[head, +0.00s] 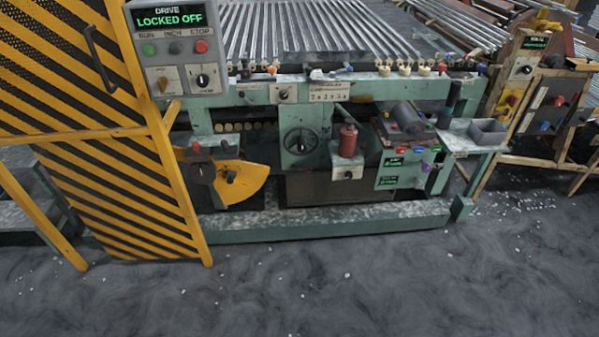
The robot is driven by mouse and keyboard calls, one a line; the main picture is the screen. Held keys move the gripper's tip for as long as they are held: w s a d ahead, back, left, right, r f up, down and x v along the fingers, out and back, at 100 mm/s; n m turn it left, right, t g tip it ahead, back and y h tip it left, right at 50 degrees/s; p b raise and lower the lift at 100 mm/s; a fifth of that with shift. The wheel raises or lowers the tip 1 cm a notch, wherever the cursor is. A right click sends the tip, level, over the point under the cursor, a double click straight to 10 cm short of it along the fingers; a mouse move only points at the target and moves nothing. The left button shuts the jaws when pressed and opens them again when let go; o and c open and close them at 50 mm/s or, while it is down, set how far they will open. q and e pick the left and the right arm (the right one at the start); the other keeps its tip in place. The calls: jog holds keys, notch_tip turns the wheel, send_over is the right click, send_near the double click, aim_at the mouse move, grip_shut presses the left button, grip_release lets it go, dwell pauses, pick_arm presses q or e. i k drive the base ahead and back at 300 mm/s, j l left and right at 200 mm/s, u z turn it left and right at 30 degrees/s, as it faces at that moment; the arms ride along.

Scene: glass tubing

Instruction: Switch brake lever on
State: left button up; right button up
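Neither of my grippers shows in the head view. No part in view carries a label I can read as brake. A yellow quarter-round plate (243,182) with a dark knob sits low on the left of the green machine, beside a dark round hub (202,173). A dark upright handle (452,98) stands at the machine's right end. I cannot tell which of these is the brake lever or how it is set. A control box (176,75) at upper left reads "DRIVE LOCKED OFF" above RUN, INCH and STOP buttons.
A yellow-and-black striped guard (120,190) stands left of the machine. A handwheel (300,141), a red canister (348,141) and a grey tray (488,132) are on the machine's front. A green base rail (330,225) runs low along it. The grey floor in front is clear except for small white bits.

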aim_at(293, 167)
jog(key=i+j, duration=0.2)
jog(key=i, duration=0.35)
jog(key=i+j, duration=0.15)
jog(key=i, duration=0.4)
jog(key=i+j, duration=0.2)
jog(key=i, duration=0.35)
jog(key=l+z, duration=0.05)
